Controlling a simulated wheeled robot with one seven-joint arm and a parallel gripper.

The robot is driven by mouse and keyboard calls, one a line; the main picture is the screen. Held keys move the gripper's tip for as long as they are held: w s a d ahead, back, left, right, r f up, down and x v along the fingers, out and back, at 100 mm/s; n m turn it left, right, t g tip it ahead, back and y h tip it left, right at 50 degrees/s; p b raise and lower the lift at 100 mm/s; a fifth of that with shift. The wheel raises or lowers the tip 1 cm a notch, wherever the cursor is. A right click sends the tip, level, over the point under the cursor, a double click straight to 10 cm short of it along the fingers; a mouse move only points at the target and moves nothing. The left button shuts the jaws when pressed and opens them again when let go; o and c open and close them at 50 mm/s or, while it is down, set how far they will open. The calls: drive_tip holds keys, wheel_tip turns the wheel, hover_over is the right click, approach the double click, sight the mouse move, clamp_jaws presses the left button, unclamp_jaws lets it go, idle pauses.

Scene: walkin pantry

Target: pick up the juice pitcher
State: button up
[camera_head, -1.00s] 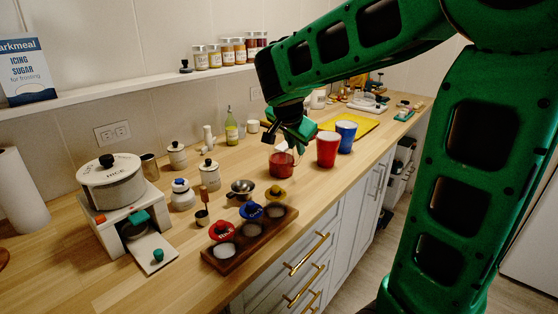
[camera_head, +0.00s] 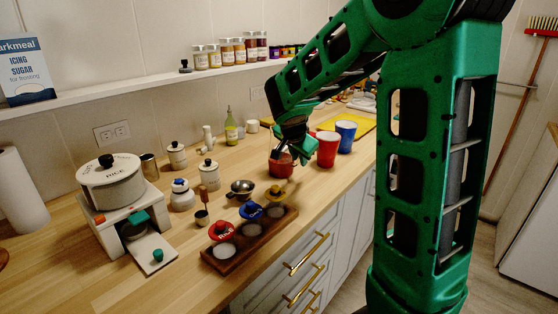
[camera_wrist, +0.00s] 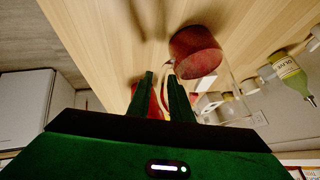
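The juice pitcher (camera_head: 280,167) stands on the wooden counter, clear-walled with red juice in it. In the wrist view its red body (camera_wrist: 196,52) is above and right of my fingertips, and a thin pale curve that looks like its handle runs down toward the gap between them. My gripper (camera_wrist: 160,77) points at this handle side with its fingers apart. In the head view my gripper (camera_head: 278,153) is right at the pitcher's top and partly hides it. I cannot tell whether the fingers touch the handle.
A red cup (camera_head: 327,149) and a blue cup (camera_head: 345,137) stand close right of the pitcher. A wooden tray (camera_head: 235,257) with colored-lidded pieces, a metal bowl (camera_head: 242,187) and jars stand nearer. An oil bottle (camera_head: 231,131) is behind left. A yellow board (camera_head: 362,123) lies beyond.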

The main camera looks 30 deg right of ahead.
clamp_jaws()
idle(1.4)
